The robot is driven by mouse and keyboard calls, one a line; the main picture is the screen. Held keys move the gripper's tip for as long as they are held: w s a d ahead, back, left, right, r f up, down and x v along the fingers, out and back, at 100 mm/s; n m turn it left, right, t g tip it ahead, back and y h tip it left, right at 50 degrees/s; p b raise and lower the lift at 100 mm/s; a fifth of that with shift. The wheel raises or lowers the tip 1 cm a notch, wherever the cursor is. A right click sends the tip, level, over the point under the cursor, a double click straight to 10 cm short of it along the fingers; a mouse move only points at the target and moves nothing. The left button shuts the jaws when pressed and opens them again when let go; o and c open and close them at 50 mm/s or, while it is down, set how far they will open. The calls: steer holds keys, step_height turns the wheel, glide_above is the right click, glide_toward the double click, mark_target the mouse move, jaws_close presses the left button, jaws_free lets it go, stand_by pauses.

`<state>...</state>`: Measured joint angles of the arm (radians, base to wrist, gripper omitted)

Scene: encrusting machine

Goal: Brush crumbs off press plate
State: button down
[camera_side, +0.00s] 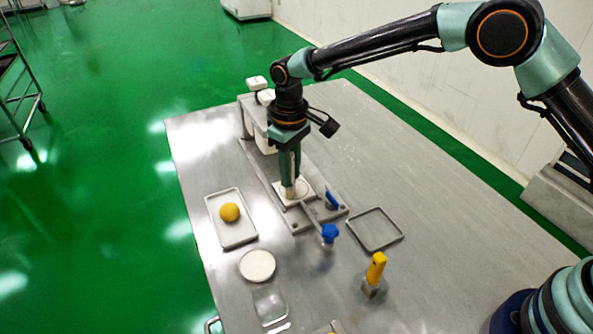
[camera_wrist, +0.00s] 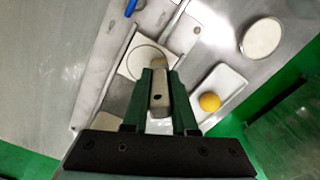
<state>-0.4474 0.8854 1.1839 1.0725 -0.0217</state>
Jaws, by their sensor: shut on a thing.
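My gripper (camera_side: 290,180) points straight down over the machine and is shut on a pale brush handle (camera_wrist: 159,95), which has a small hole near its end. The two dark green fingers (camera_wrist: 158,85) flank it in the wrist view. The press plate (camera_wrist: 143,62) is a whitish square with a round outline on it. In the side view the plate (camera_side: 281,188) lies right below my gripper, partly covered. The brush's lower end is at or just above the plate; I cannot tell if it touches. No crumbs can be made out.
A white tray (camera_side: 236,236) with a yellow ball (camera_side: 229,212) stands left of the machine. A white round dish (camera_side: 257,265), a yellow-handled tool (camera_side: 376,268) and an empty grey frame tray (camera_side: 376,247) sit nearer.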

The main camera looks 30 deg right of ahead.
steer(key=shift+a, duration=0.5)
steer(key=shift+d, duration=2.55)
steer(key=shift+a, duration=2.6)
steer(key=shift+r, duration=4.05)
